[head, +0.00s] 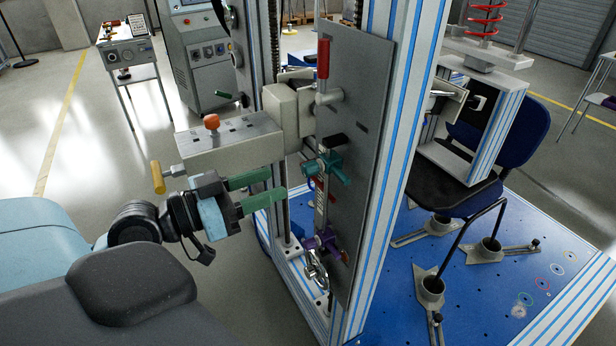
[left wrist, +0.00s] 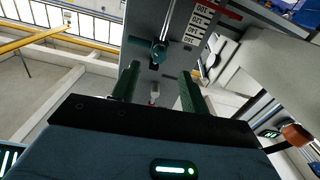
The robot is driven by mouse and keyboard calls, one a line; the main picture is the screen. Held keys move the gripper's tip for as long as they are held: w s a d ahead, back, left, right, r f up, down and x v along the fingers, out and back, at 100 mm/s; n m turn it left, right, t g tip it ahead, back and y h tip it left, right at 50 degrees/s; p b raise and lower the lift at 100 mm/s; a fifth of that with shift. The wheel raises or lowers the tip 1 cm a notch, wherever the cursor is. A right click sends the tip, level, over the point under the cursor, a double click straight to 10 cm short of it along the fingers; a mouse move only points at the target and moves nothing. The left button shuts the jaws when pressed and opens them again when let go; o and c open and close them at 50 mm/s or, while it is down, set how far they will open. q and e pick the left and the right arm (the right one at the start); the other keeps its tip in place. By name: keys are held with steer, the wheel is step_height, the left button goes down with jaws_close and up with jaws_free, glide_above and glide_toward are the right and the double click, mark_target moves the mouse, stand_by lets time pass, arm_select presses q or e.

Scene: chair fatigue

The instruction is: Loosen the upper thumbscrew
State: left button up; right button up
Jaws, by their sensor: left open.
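The upper thumbscrew, a teal knob (head: 328,168) on a teal clamp, sits on the vertical scale rod of the grey plate. It also shows in the left wrist view (left wrist: 158,50), just beyond the fingertips. A purple lower thumbscrew (head: 320,241) sits below it on the same rod. My left gripper (head: 280,184) has green fingers, is open and empty, and points at the rod from the left, a short gap from the teal knob. In the left wrist view the knob lies roughly between the lines of the two fingers (left wrist: 159,82). My right gripper is out of view.
A beige arm block (head: 230,142) with an orange knob and a yellow handle projects just above my left gripper. A red-handled lever (head: 323,62) is above the clamps. The grey plate (head: 362,110) and blue-striped column stand behind. A chair (head: 500,150) is on the right.

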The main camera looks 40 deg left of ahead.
mark_target(304, 172)
arm_select(q)
steer(key=shift+r, duration=0.15)
steer(key=p+x, duration=0.1)
steer(key=x, duration=0.5)
steer(key=shift+p+x, duration=0.35)
steer(key=shift+x, duration=0.55)
